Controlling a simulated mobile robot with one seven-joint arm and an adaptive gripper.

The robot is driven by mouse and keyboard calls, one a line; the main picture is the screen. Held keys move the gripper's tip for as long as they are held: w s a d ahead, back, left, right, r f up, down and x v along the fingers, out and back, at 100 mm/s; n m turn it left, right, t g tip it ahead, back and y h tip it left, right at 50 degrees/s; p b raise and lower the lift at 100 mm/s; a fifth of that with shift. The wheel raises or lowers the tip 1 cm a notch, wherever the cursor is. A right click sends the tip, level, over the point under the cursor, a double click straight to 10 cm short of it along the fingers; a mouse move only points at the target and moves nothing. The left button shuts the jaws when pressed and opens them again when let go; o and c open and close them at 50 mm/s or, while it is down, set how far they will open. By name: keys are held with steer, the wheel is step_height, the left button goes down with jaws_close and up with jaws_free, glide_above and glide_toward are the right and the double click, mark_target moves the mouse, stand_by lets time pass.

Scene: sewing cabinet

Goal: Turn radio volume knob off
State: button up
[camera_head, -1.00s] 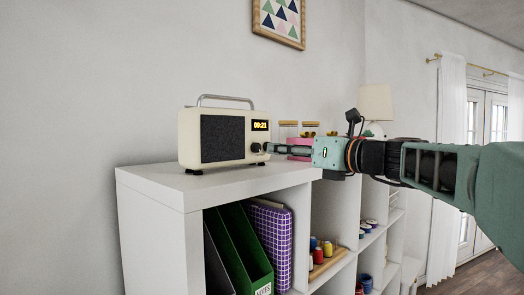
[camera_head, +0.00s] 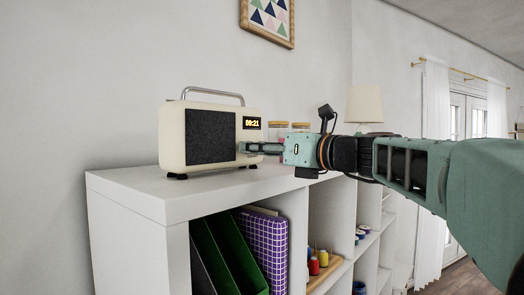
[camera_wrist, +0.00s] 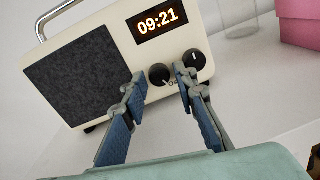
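The cream radio (camera_head: 211,138) stands on top of the white cabinet, with a dark speaker grille, a lit display reading 09:21 and a carry handle. In the wrist view the radio (camera_wrist: 100,60) shows two dark knobs below its display: a left knob (camera_wrist: 159,75) and a right knob (camera_wrist: 194,59). Which one is the volume knob I cannot tell. My gripper (camera_wrist: 159,81) is open, its fingertips spread on either side of the left knob, the right finger passing between the two knobs. Contact is unclear. In the head view my gripper (camera_head: 246,148) reaches the radio's lower right front and hides the knobs.
The white cabinet (camera_head: 140,196) has open shelves below with binders (camera_head: 264,245) and thread spools (camera_head: 318,262). A pink box (camera_wrist: 298,22) and glass jars (camera_head: 278,132) stand behind my gripper. A lamp (camera_head: 366,104) stands farther back.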

steer(key=shift+s, duration=0.1)
steer(key=shift+c, duration=0.3)
jaws_close()
